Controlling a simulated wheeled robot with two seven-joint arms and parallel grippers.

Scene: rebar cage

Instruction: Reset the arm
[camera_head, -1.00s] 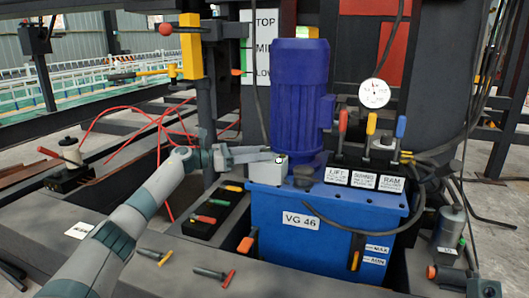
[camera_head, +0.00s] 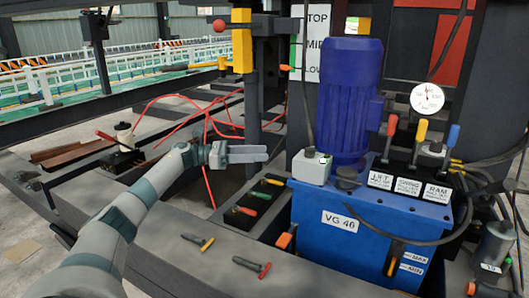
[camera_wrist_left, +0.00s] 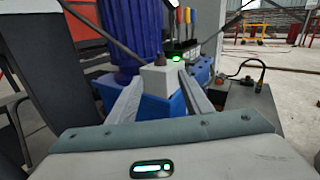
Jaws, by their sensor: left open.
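My left arm comes in from the lower left of the head view. Its gripper (camera_head: 248,154) is in the air to the left of the grey switch box on the blue power unit, apart from it. In the left wrist view the two fingers of my left gripper (camera_wrist_left: 160,103) stand apart with nothing between them. The grey box (camera_wrist_left: 161,77) shows beyond them, with a green light behind it. In the head view the grey box (camera_head: 312,166) sits on the blue tank (camera_head: 350,220) marked VG 46, beside the blue motor (camera_head: 349,95). My right gripper is not in view.
Levers with red, yellow and blue handles (camera_head: 421,131) stand behind the LIFT, SWING and RAM labels. A black tray with coloured handles (camera_head: 253,204) is below my gripper. Hammer-like tools (camera_head: 251,265) lie on the dark ledge. A yellow block (camera_head: 241,41) is on the post.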

